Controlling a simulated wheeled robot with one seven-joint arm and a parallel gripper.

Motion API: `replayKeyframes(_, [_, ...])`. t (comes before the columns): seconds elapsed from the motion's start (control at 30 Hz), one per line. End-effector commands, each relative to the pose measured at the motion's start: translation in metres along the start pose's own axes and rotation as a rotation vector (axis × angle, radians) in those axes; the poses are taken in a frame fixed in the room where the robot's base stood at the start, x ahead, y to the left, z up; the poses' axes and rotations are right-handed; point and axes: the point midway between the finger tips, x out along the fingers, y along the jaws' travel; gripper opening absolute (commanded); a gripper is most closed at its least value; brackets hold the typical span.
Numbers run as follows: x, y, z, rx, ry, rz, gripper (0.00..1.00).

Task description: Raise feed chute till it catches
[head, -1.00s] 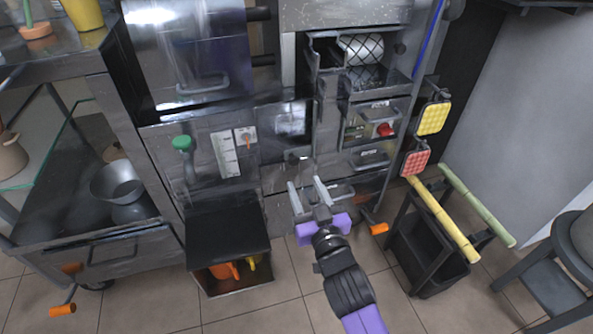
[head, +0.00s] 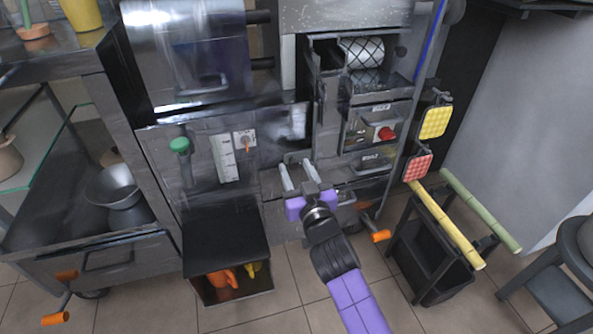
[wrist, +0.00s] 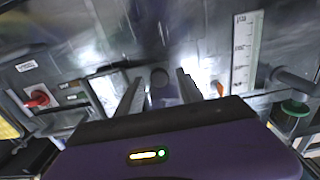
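The grey metal press (head: 330,90) fills the middle of the head view. A shiny flat metal panel (head: 285,124) is left of its open bay; I cannot tell for certain whether this is the feed chute. My gripper (head: 296,164) is open, fingers apart, pointing at the press front just below the panel. In the wrist view, a dark round knob or bar end (wrist: 160,77) shows between the two finger tips, against shiny metal. The fingers are not closed on it, and I cannot tell whether they touch it. No catch can be made out.
A mesh-patterned roller (head: 362,52) and a red knob (head: 386,133) are on the press. A green knob (head: 179,146) and scale plate (head: 224,157) are left. A black box (head: 228,238) stands below. A black stand with canes (head: 446,224) is right.

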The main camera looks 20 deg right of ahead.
Motion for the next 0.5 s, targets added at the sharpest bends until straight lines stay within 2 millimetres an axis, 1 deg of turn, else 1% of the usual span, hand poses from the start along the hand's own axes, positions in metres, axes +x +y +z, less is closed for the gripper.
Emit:
replayKeyframes(0.03, [-0.0001, 0.0000, 0.0000, 0.000, 0.000, 0.000, 0.33])
replayKeyframes(0.2, [-0.0002, 0.0000, -0.0001, 0.000, 0.000, 0.000, 0.00])
replayKeyframes(0.5, [-0.0004, 0.0000, -0.0001, 0.000, 0.001, 0.000, 0.00])
